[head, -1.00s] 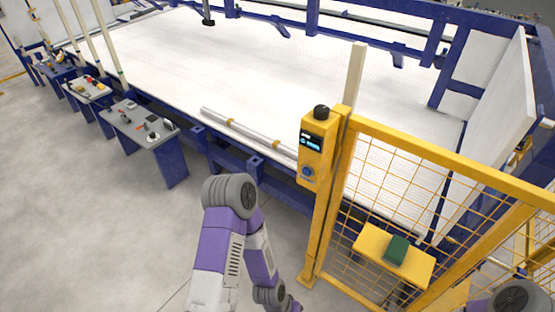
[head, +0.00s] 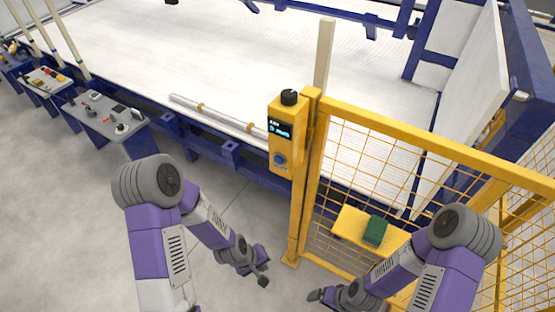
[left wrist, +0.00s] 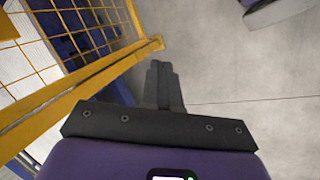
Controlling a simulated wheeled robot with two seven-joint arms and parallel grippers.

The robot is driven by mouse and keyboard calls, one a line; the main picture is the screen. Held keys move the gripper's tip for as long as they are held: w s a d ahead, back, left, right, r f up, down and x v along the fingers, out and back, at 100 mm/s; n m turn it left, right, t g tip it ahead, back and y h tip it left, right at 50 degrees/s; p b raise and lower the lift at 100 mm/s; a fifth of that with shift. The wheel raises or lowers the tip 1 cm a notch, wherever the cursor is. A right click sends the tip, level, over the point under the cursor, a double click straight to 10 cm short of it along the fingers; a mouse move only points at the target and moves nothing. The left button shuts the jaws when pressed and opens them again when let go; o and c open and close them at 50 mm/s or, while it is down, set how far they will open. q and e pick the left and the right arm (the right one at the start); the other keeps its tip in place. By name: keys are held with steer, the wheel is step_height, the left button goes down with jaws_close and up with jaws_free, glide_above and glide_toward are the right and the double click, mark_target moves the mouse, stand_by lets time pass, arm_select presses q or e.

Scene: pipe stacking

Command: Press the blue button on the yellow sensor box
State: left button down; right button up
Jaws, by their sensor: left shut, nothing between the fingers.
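The yellow sensor box (head: 286,135) is fixed on a yellow post in the middle of the head view. It has a black knob on top and a small lit display. The round blue button (head: 280,159) is low on its front face, uncovered. My left gripper (head: 264,281) is shut and empty, below the box and left of the post, apart from both. Its closed fingers (left wrist: 162,85) point at the floor and post foot in the left wrist view. My right gripper (head: 315,295) is low and right of the left one; its fingers are too small to read.
A yellow mesh fence (head: 400,160) runs right from the post. A yellow shelf with a green block (head: 376,230) is at the fence. A large white table (head: 220,60) with a pipe (head: 215,113) lies behind. Grey control panels (head: 108,118) stand left. The floor left of the post is clear.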

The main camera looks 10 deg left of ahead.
mark_target(279, 160)
arm_select(q)
steer(key=w+a+r+n+t, duration=0.1)
steer(key=w+r+n+t, duration=0.1)
steer(key=r+n, duration=0.3)
steer(key=w+a+r+n+t, duration=0.1)
steer(key=w+r+n, duration=0.3)
steer(key=r, duration=0.9)
steer(key=w+a+r+n+t, duration=0.1)
steer(key=w+r+n+t, duration=0.1)
steer(key=r+n, duration=0.5)
step_height(279, 160, up, 3)
steer(key=shift+w+a+f+t+p, duration=0.2)
steer(key=shift+w+a+t+p, duration=0.2)
steer(key=shift+w, duration=0.2)
steer(key=shift+d, duration=0.1)
steer(key=w+d+p, duration=0.3)
steer(key=w+p, duration=0.1)
steer(key=w, duration=0.4)
steer(key=shift+w, duration=0.15)
steer(key=shift+w, duration=0.15)
steer(key=shift+w+d, duration=0.1)
steer(key=shift+w, duration=0.15)
